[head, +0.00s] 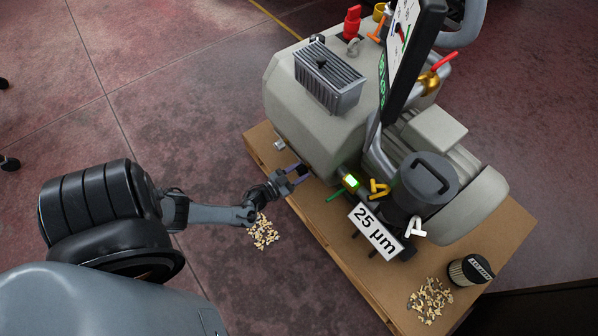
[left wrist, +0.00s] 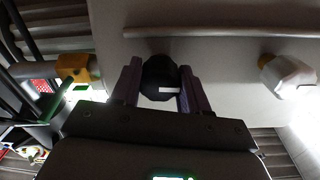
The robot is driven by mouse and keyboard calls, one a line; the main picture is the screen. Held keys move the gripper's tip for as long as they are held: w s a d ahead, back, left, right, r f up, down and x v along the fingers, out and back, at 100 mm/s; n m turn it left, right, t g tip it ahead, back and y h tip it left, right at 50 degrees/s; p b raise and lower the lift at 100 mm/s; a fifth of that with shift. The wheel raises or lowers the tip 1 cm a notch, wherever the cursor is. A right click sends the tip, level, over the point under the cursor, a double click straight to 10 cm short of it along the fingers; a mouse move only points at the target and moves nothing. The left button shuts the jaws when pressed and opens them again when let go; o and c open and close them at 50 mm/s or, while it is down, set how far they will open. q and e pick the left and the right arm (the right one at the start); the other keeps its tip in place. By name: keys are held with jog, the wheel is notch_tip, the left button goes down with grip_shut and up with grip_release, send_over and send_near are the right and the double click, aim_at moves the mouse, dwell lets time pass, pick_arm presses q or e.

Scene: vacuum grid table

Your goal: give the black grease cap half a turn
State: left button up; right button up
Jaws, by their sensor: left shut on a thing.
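The black grease cap (left wrist: 160,76) sits against the pale machine housing in the left wrist view and carries a short white mark. My left gripper (left wrist: 158,88) has one purple finger on each side of the cap and is shut on it. In the head view my left gripper (head: 298,173) reaches the near side of the grey machine (head: 310,135), low down above the pallet edge. The cap is mostly hidden between the fingers there. My right gripper is not in view.
In the left wrist view a white hex fitting (left wrist: 286,76) is at the right and a yellow fitting (left wrist: 78,68) at the left. In the head view, a green handle (head: 337,194), yellow valve handle (head: 379,189) and "25 µm" sign (head: 375,230) are to the right. The pallet (head: 340,262) lies below.

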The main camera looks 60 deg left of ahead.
pick_arm(q)
jog(key=m+p, duration=0.1)
jog(key=m, duration=0.2)
jog(key=shift+r+m, duration=0.1)
jog(key=shift+m, duration=0.3)
jog(key=m+p, duration=0.1)
jog(key=m, duration=0.8)
jog(key=shift+p, duration=0.35)
jog(key=m, duration=0.8)
jog(key=shift+m+p, duration=0.35)
jog(key=shift+m, duration=0.05)
jog(key=m, duration=0.8)
jog(key=shift+m+y, duration=0.4)
jog(key=shift+m, duration=1.9)
